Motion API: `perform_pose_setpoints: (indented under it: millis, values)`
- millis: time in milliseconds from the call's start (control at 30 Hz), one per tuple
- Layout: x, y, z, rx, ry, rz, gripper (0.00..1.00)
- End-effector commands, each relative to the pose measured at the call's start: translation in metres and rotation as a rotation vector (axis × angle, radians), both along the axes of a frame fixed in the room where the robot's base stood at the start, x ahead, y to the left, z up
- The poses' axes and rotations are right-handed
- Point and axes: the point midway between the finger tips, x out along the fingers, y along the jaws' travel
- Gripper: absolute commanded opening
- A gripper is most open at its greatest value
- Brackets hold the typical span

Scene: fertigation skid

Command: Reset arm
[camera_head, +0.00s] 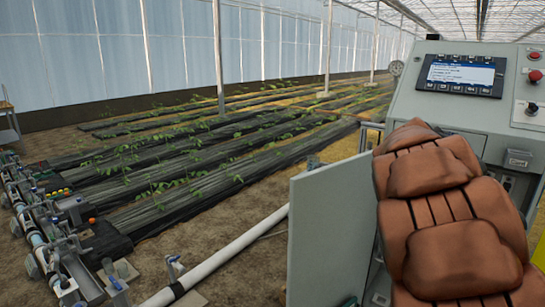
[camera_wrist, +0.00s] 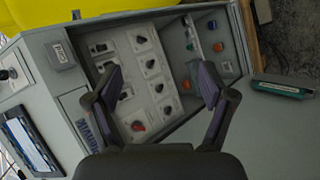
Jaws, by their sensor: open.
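My gripper (camera_wrist: 161,74) shows in the wrist view with its two dark fingers spread wide apart and nothing between them. It faces the open recess of a grey control cabinet, where a pale panel (camera_wrist: 155,92) carries several dark knobs and one red knob (camera_wrist: 138,126). I cannot tell how far the fingertips are from the panel. In the head view, my brown-covered arm is bent in front of the cabinet (camera_head: 430,108) at the right. My gripper is hidden there.
The cabinet has a lit screen (camera_head: 461,73) and a red button (camera_head: 535,75). Its grey door (camera_head: 331,225) stands open at the left. A white pipe (camera_head: 232,248) crosses the soil, with valves and fittings at far left. A green-edged device (camera_wrist: 283,89) sits right in the wrist view.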

Motion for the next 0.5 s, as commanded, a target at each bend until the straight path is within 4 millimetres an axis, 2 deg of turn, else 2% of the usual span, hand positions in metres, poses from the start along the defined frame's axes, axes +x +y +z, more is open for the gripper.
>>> perform_pose_setpoints:
  millis: [100,267,500]
  values:
    - [-0.046,0.035,-0.029,0.141,-0.014,-0.076,0.82]
    - [-0.105,0.089,-0.073,0.335,-0.01,-0.169,0.82]
    - [-0.197,0.182,-0.133,0.598,0.072,-0.281,0.82]
